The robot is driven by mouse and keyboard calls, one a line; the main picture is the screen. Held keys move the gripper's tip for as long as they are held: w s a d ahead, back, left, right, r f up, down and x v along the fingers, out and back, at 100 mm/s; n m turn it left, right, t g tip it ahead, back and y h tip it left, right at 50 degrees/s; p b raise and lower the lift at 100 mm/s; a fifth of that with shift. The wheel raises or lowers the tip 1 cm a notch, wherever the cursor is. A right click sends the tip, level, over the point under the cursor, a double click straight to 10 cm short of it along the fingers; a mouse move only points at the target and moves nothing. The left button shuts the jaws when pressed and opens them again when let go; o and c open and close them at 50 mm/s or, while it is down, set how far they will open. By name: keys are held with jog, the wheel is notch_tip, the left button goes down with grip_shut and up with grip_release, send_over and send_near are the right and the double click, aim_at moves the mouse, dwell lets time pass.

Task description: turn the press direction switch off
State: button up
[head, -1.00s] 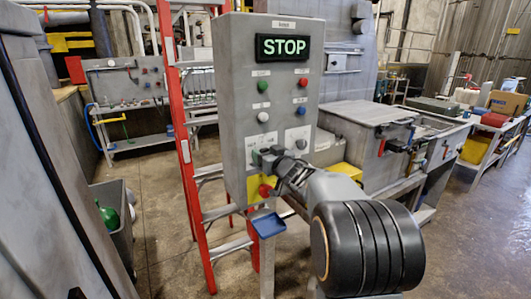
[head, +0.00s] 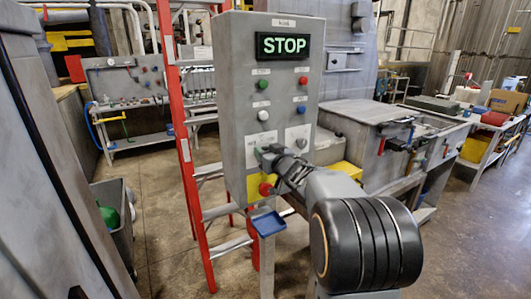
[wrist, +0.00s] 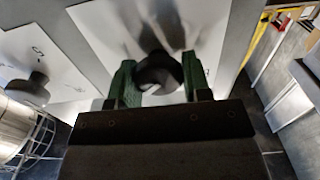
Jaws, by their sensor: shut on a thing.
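A grey control box (head: 238,95) stands upright in the middle of the head view, with a lit STOP display (head: 283,46). Two dark rotary knobs sit on white plates low on its face. My gripper (head: 264,153) is at the left plate. In the wrist view, my gripper (wrist: 157,80) has its green finger pads on both sides of a dark round knob (wrist: 158,70) and is shut on it. The right knob (head: 299,140) is free; it also shows at the left of the wrist view (wrist: 34,84). The held knob's pointing direction is hard to tell.
A red emergency button (head: 265,189) on a yellow plate is just below my gripper, with a blue tray (head: 268,223) lower down. A red ladder (head: 182,140) stands close to the box's left. Green, red, white and blue buttons sit above the knobs.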

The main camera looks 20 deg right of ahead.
jog(key=shift+n, duration=0.3)
jog(key=n+b, duration=0.3)
jog(key=shift+a+f+n, duration=0.1)
jog(key=shift+f+n, duration=0.05)
jog(key=shift+n, duration=0.25)
jog(key=n+b, duration=0.2)
jog(key=n, duration=0.3)
jog(key=shift+b, duration=0.4)
jog(key=shift+n, duration=0.3)
jog(key=o, duration=0.9)
jog(key=s+d+b, duration=0.1)
jog(key=s, duration=1.2)
jog(key=shift+s+d, duration=0.2)
jog(key=shift+s, duration=0.2)
